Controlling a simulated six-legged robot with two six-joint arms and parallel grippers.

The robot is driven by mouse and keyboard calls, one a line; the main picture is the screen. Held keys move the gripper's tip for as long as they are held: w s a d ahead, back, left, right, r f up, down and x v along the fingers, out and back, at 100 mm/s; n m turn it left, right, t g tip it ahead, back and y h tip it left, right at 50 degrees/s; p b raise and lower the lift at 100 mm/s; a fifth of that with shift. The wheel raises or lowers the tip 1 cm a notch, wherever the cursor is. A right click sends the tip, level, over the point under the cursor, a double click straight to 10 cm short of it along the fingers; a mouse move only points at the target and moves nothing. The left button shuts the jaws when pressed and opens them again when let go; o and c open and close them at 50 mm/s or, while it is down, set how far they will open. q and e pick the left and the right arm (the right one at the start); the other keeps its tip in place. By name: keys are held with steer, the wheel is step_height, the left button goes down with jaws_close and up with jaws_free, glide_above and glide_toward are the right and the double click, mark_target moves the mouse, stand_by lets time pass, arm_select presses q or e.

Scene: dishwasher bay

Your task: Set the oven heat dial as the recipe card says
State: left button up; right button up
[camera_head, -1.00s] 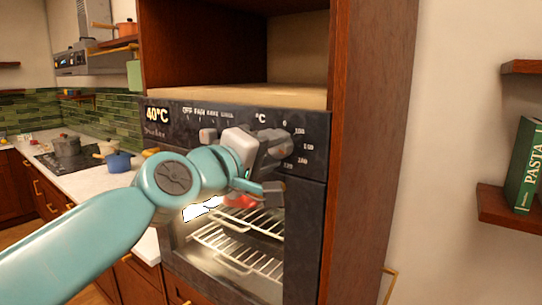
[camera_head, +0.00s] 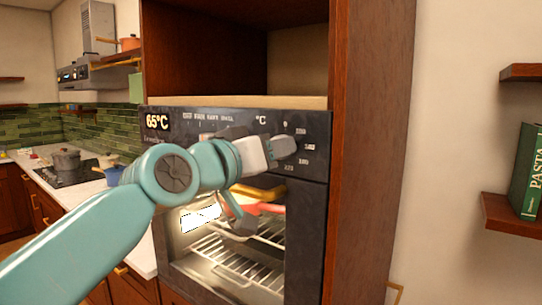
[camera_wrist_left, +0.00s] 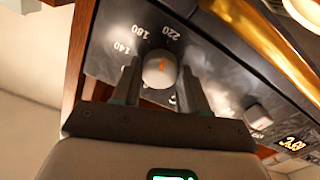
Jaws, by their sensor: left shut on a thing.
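The oven (camera_head: 305,220) has a black control panel with a display (camera_head: 157,121) reading 65°C. The heat dial is a round light knob (camera_wrist_left: 160,70) with an orange mark, circled by printed numbers such as 140, 180 and 220. My left gripper (camera_head: 280,148) is shut on this dial at the panel's right side. In the left wrist view its two fingers (camera_wrist_left: 160,66) stand on either side of the knob. In the head view the gripper mostly hides the dial. I cannot make out a recipe card. My right gripper is not in view.
A second knob (camera_wrist_left: 257,117) sits along the panel. Wire racks (camera_head: 235,262) show through the oven door, below a brass-coloured handle (camera_head: 258,192). A wooden cabinet side (camera_head: 368,160) stands right of the oven. A green PASTA book (camera_head: 528,172) rests on a wall shelf.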

arm_select(q)
steer(key=shift+a+r+m, duration=0.1)
steer(key=shift+r+m, duration=0.2)
steer(key=shift+m, duration=0.3)
steer(key=o, duration=0.8)
steer(key=shift+o, duration=1.3)
steer(key=shift+w+f, duration=0.1)
steer(key=shift+f, duration=0.05)
